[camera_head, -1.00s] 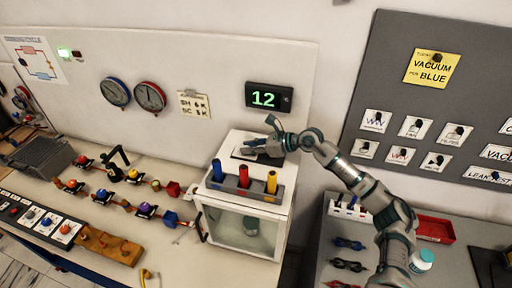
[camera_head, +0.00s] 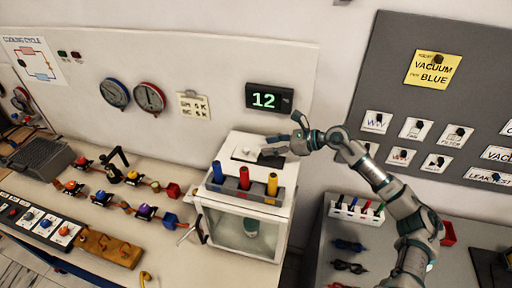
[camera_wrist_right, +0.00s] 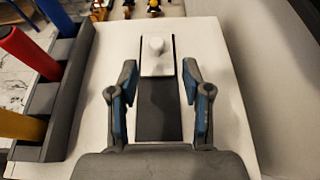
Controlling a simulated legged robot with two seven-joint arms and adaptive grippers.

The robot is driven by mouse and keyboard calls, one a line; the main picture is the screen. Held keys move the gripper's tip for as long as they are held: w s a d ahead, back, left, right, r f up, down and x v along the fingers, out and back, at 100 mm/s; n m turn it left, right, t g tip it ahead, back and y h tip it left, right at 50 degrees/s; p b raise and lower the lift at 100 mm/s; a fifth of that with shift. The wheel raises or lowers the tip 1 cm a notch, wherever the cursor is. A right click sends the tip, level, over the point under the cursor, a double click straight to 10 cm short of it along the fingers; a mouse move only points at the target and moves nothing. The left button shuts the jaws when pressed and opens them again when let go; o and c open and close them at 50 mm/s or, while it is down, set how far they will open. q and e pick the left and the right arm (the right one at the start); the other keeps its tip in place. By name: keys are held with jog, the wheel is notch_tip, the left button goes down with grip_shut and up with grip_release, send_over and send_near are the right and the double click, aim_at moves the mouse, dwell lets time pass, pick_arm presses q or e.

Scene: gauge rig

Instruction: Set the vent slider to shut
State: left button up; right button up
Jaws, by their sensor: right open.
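The vent slider (camera_wrist_right: 157,62) is a white plate with a round knob, seen in the wrist view at the far end of a dark slot (camera_wrist_right: 159,108). The near part of the slot is uncovered. In the head view the slider (camera_head: 245,153) is on top of the white cabinet (camera_head: 238,234). My right gripper (camera_head: 270,145) is open and empty, just right of the knob. In the wrist view its two fingers (camera_wrist_right: 158,68) stand on either side of the slot, apart from the knob. My left gripper is not in view.
A grey rack (camera_head: 244,192) with blue, red and yellow cylinders sits on the cabinet's front edge, close to the slider. A display (camera_head: 269,98) reading 12 is on the wall behind. The grey board (camera_head: 390,75) stands right of my arm.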

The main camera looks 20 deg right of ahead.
jog(key=v, duration=0.2)
jog(key=shift+s+d+r, duration=0.1)
jog(key=shift+s+d, duration=0.1)
jog(key=shift+d, duration=0.1)
jog(key=shift+s+d+r, duration=0.2)
jog(key=shift+s, duration=0.05)
jog(key=shift+r, duration=0.1)
